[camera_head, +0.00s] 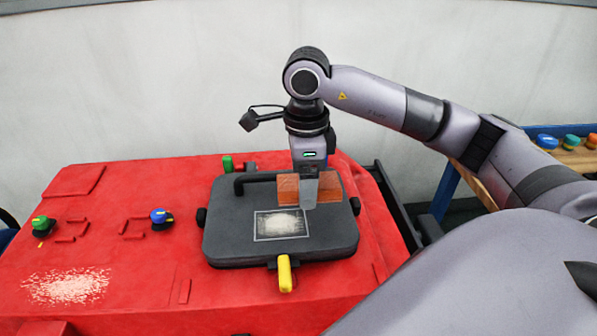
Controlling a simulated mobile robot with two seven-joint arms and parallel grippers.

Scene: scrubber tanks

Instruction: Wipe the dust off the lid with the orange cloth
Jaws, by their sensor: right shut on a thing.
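The dark grey lid (227,226) lies on top of the red machine. A pale patch of dust (283,223) sits inside a thin white square outline on the lid. My right gripper (309,203) points down over the back right part of the lid, just behind and right of the dust. It is shut on the orange cloth (288,187), which shows on both sides of the fingers. I cannot tell whether the cloth touches the lid. My left gripper is not in view.
The red machine (150,270) carries a green knob (40,223), a blue knob (160,217) and another pale speckled patch (66,286). A yellow latch (285,273) is at the lid's front, a black handle (240,183) at its back. A bench (572,160) with coloured knobs stands far right.

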